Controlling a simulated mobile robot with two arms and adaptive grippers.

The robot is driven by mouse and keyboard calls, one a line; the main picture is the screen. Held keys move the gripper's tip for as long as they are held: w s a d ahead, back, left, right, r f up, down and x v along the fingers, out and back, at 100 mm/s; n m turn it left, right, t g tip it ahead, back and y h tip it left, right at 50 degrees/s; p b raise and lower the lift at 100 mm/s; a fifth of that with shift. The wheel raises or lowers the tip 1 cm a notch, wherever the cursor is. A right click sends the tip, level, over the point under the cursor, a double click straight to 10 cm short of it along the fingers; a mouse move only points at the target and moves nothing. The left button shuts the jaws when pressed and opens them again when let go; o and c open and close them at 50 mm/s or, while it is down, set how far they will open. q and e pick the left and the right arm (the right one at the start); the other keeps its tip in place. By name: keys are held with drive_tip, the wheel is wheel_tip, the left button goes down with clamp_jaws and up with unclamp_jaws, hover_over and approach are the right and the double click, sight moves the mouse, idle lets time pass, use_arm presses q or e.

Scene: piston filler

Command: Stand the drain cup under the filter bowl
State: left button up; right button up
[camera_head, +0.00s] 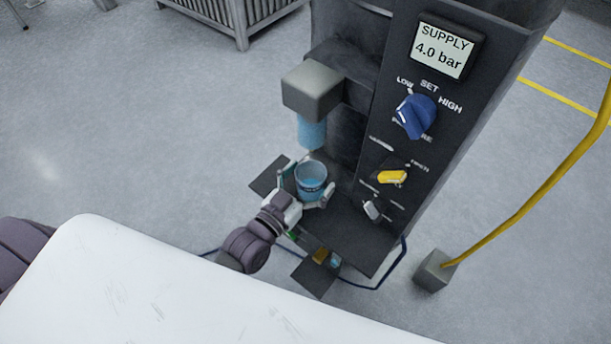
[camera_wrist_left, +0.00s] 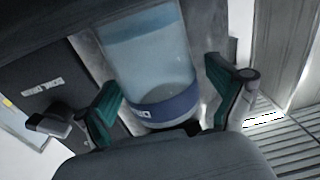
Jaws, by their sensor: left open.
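The drain cup (camera_head: 311,181), clear bluish with a dark blue band, stands upright on the dark shelf (camera_head: 345,232) of the machine. In the head view the filter bowl (camera_head: 313,133), a blue translucent cylinder, hangs under a grey block just above the cup's rim. I cannot tell whether the cup is exactly below it. My left gripper (camera_head: 306,195) is open, with one finger on each side of the cup. In the left wrist view the cup (camera_wrist_left: 155,65) is between the teal fingers (camera_wrist_left: 165,105); contact is unclear. My right gripper is not in view.
The machine's front panel carries a blue knob (camera_head: 414,116), a yellow lever (camera_head: 392,177), a grey lever (camera_head: 372,210) and a display (camera_head: 444,51). A blue hose (camera_head: 391,270) runs low beside the shelf. A yellow rail (camera_head: 548,192) stands at the right.

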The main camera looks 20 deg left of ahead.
use_arm(q)
drive_tip(key=b+v, duration=0.1)
drive_tip(key=v, duration=1.1)
drive_tip(key=shift+r, duration=0.15)
drive_tip(key=s+a+f+g+y, duration=0.1)
drive_tip(key=s+a+f+g, duration=0.15)
drive_tip(key=f, duration=0.85)
drive_tip(key=s+a+f+g+y, duration=0.1)
drive_tip(key=s+f+g, duration=0.15)
drive_tip(key=f, duration=0.75)
drive_tip(key=s+a+f+g+y, duration=0.1)
drive_tip(key=f+g, duration=0.2)
drive_tip(key=f, duration=0.8)
drive_tip(key=s+a+f+n+g+y, duration=0.1)
drive_tip(key=s+f+g, duration=0.7)
drive_tip(key=s+f, duration=0.8)
drive_tip(key=s+a+y, duration=0.1)
drive_tip(key=s, duration=0.3)
drive_tip(key=shift+f, duration=0.35)
drive_tip(key=shift+a, duration=0.1)
